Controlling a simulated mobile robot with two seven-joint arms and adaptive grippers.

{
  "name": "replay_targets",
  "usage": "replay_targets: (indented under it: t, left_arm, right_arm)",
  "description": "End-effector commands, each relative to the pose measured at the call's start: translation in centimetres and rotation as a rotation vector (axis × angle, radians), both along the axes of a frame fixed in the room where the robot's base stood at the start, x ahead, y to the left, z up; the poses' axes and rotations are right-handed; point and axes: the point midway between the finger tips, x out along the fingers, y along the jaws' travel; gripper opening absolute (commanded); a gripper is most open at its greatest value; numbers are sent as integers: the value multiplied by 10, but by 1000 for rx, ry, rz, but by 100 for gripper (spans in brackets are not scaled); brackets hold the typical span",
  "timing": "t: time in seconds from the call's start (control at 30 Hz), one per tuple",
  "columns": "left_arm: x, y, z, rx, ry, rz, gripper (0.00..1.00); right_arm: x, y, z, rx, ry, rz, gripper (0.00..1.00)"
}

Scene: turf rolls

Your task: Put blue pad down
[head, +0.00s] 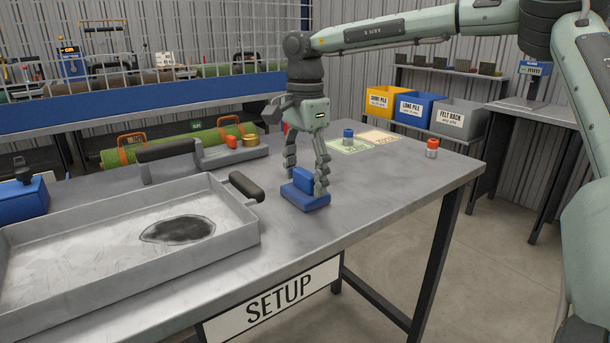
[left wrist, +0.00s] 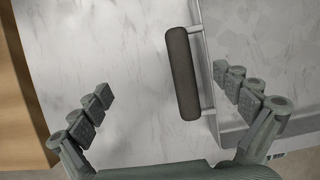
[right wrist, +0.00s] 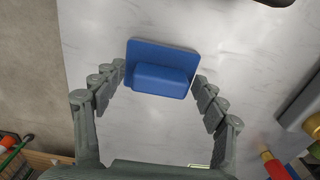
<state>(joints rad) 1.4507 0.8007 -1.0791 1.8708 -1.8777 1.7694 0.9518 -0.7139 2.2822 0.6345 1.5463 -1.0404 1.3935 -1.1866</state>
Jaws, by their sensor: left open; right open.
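The blue pad (head: 305,201), a flat blue plate with a raised block grip, lies on the metal table near its front edge, right of the grey tray. My right gripper (head: 307,185) is above it, fingers pointing down and spread on both sides of the block. In the right wrist view the pad (right wrist: 160,68) shows between the open fingertips, with gaps on both sides. My left gripper (left wrist: 170,85) is open, seen only in its wrist view, with a dark handle (left wrist: 182,73) of a grey tray between its fingers.
The grey tray (head: 110,295) with a dark patch inside fills the table's left part. Behind are a green turf roll (head: 180,143), a brass cylinder (head: 250,140) and a blue-topped piece (head: 348,136). A red-and-white piece (head: 432,148) stands near the right edge. The table right of the pad is clear.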

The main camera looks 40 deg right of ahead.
Motion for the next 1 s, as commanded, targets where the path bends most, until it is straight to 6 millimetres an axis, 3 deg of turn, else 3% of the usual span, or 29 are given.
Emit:
replay_targets:
  t: [0.17, 0.5, 0.7, 1.0]
  left_arm:
    - [0, 0, 0, 0, 0, 0, 100]
    - [0, 0, 0, 0, 0, 0, 100]
    - [0, 0, 0, 0, 0, 0, 100]
    - [0, 0, 0, 0, 0, 0, 100]
  right_arm:
    - [1, 0, 11, -1, -3, 0, 71]
    - [1, 0, 81, -2, -4, -1, 71]
    - [1, 0, 112, -2, -1, 0, 71]
    - [0, 0, 124, 0, 0, 0, 71]
